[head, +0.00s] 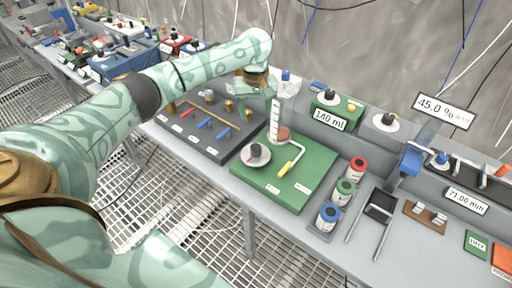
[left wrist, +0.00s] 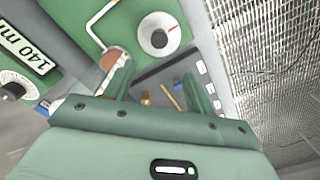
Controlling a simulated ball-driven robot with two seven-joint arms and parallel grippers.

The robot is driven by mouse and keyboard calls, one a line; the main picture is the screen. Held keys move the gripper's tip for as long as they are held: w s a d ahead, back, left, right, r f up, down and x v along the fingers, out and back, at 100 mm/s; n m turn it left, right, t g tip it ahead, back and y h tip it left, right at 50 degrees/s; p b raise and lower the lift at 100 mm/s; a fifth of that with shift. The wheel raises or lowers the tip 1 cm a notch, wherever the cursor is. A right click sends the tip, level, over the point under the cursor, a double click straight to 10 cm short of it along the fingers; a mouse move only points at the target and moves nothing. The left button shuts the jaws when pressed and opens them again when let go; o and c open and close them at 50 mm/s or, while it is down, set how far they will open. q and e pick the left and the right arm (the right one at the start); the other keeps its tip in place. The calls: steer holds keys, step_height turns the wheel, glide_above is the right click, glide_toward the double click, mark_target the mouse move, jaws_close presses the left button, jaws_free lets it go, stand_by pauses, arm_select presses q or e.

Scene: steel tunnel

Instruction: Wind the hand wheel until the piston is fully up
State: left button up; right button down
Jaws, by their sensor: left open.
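A reddish disc, apparently the piston (head: 284,134), shows low by the tube. My left gripper (head: 268,94) is open and empty, above and behind the wheel, near the tube's top. In the left wrist view the wheel (left wrist: 159,34) has a red mark and lies beyond the open fingers (left wrist: 160,87). My right gripper is not in view.
A "140 ml" sign (head: 329,120) stands behind the plate. A dark board (head: 205,130) with coloured bars lies to the left. Red, green and blue cans (head: 345,190) stand to the right. A grey wall closes off the back.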

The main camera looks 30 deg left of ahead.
mark_target(256, 147)
arm_select(q)
step_height(256, 147, down, 16)
steer(key=b, duration=0.7)
steer(key=shift+r, duration=0.1)
steer(key=c, duration=1)
